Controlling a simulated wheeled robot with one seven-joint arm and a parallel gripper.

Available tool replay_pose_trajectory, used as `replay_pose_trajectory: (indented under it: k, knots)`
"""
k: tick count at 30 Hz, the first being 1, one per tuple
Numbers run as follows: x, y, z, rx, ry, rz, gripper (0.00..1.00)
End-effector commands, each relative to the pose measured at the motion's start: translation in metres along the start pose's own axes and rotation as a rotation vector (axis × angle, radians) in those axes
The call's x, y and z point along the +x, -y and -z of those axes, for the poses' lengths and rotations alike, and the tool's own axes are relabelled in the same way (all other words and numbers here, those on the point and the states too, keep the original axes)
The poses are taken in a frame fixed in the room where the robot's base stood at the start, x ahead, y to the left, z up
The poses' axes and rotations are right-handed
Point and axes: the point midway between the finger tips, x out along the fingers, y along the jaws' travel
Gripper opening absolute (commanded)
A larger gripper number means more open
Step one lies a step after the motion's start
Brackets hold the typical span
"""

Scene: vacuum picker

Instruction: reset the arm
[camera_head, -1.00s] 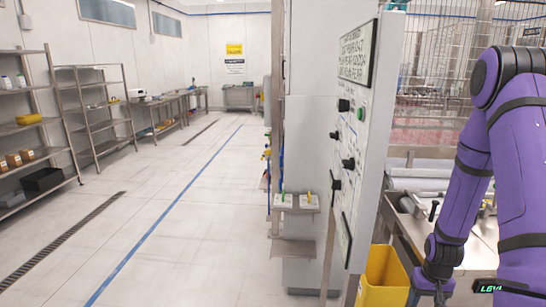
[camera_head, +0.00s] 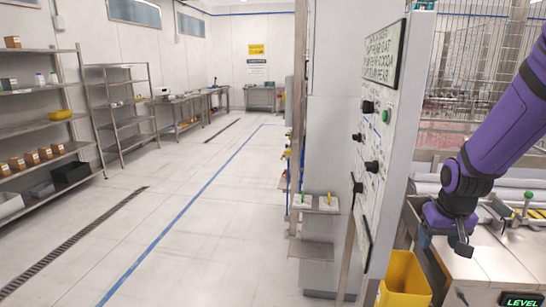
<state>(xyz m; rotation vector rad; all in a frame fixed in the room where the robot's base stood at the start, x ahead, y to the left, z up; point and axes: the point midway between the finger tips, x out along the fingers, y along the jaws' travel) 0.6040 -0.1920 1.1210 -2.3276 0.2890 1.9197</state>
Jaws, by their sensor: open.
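My purple arm comes in from the right edge. My gripper (camera_head: 461,246) is at its lower end, small and dark, above the steel worktop (camera_head: 485,268) and right of the control panel. It is open, and I see nothing held in it. The gap between its fingers is too small to make out clearly.
A white control panel (camera_head: 380,150) with knobs and a sign stands left of my arm. A yellow bin (camera_head: 404,280) is below it. Rollers and steel rails lie behind my gripper. Shelves (camera_head: 40,130) line the left wall. The aisle floor (camera_head: 200,225) is clear.

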Motion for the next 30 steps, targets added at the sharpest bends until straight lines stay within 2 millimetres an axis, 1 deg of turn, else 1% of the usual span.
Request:
replay_pose_trajectory:
  k: [1, 3, 8, 9, 15, 17, 21, 24, 27, 30]
  knots:
    - [-0.018, 0.007, -0.002, -0.013, -0.021, 0.002, 0.63]
    - [-0.038, 0.015, -0.006, -0.026, -0.040, 0.005, 0.63]
    - [-0.084, 0.032, -0.021, -0.056, -0.083, 0.014, 0.63]
    - [-0.094, 0.036, -0.026, -0.064, -0.094, 0.017, 0.63]
    - [-0.144, 0.054, -0.055, -0.100, -0.148, 0.037, 0.63]
    - [-0.158, 0.059, -0.065, -0.111, -0.164, 0.044, 0.63]
    - [-0.187, 0.067, -0.092, -0.139, -0.200, 0.062, 0.63]
    - [-0.205, 0.071, -0.112, -0.157, -0.226, 0.075, 0.63]
    - [-0.218, 0.074, -0.129, -0.173, -0.246, 0.088, 0.63]
    - [-0.226, 0.075, -0.143, -0.184, -0.259, 0.098, 0.63]
